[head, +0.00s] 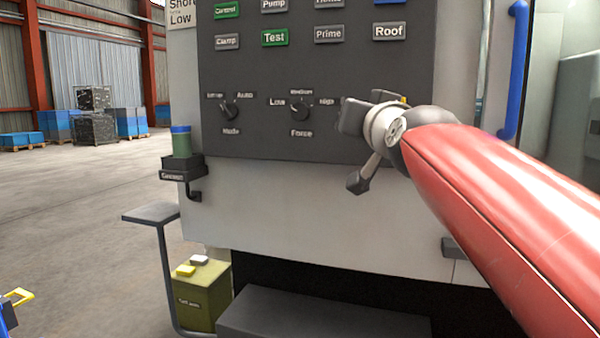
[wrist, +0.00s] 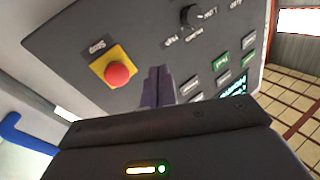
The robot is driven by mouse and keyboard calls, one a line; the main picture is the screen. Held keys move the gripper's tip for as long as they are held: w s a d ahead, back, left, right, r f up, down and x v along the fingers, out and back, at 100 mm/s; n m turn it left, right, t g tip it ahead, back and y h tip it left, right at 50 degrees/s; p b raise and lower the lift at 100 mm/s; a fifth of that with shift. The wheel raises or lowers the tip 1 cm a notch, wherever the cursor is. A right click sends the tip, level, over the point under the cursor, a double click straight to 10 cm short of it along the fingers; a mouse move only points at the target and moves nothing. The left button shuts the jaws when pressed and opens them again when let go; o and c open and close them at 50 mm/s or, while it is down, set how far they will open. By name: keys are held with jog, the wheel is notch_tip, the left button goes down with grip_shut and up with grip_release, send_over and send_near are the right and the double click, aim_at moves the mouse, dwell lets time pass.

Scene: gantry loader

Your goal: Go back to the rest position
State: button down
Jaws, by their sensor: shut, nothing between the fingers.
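My gripper shows in the wrist view (wrist: 158,86) with its two dark fingers together and nothing between them. In the head view my red arm reaches in from the lower right, and its end is in front of the right part of the dark control panel (head: 265,145). The fingertips cannot be made out clearly there. In the wrist view the panel is turned over, and a red stop button (wrist: 117,74) on a yellow plate is beside the fingers. In the head view my arm's end hides most of that button. I cannot tell how far the fingers are from the panel.
The panel has a Mode knob (head: 229,107), a Force knob (head: 300,110) and a green Test button (head: 274,37). A blue handle (head: 514,70) is at the right. A black holder (head: 181,168) and a grey stand (head: 151,213) are at left. Floor farther left is open.

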jog(key=s+d+f+g, duration=0.1)
jog(key=s+f+g, duration=0.3)
jog(key=s+f, duration=0.4)
jog(key=s+d+f+g+h, duration=0.1)
jog(key=s+f+g, duration=0.3)
jog(key=f, duration=1.5)
jog(key=s+d+f+n+g+h, duration=0.1)
jog(key=s+d+f+g, duration=0.2)
jog(key=s+f, duration=1)
jog(key=shift+f+g, duration=0.4)
jog(key=shift+g, duration=0.7)
